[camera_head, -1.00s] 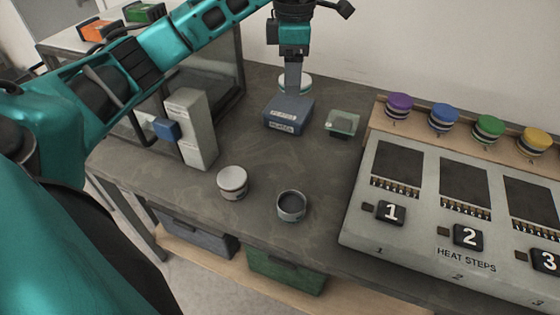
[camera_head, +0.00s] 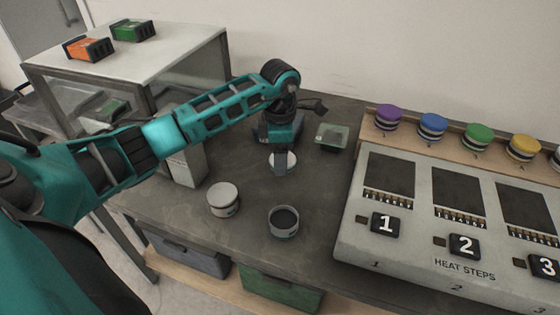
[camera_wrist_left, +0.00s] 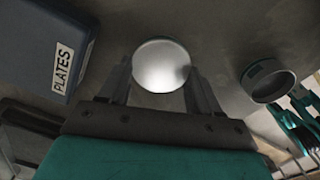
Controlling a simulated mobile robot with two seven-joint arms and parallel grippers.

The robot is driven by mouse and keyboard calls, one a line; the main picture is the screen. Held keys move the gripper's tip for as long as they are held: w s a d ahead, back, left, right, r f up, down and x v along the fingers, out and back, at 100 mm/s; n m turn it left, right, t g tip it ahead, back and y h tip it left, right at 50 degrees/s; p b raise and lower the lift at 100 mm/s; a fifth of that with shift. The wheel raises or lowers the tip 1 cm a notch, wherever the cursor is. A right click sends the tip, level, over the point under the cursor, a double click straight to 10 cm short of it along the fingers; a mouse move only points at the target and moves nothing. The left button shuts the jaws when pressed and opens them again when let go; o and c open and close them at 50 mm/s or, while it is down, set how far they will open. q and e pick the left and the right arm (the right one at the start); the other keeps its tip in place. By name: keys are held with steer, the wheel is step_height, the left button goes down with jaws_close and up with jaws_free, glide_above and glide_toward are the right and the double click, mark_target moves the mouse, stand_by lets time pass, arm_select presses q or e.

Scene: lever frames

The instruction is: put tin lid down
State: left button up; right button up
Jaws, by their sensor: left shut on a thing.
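My left gripper (camera_head: 281,168) is shut on a white round tin lid (camera_head: 272,160). The lid shows between the two fingers in the left wrist view (camera_wrist_left: 160,62); in the head view a finger hides part of it. I cannot tell whether the lid touches the table. An open dark-inside tin (camera_head: 284,222) stands nearer the front edge, apart from the gripper; an open tin also shows right of the lid in the left wrist view (camera_wrist_left: 268,82). Another tin with a pale top (camera_head: 223,199) stands left of the open tin. My right gripper is not in view.
The blue PLATES box (camera_wrist_left: 45,42) is close beside the gripper, partly hidden in the head view. A pale upright block (camera_head: 188,165) stands left, partly behind my arm.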

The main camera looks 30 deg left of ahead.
arm_select(q)
steer(key=shift+f, duration=1.15)
steer(key=shift+f, duration=0.2)
steer(key=o, duration=1)
steer(key=shift+r, duration=0.1)
steer(key=shift+r, duration=0.5)
step_height(320, 180, up, 11)
steer(key=shift+r, duration=0.15)
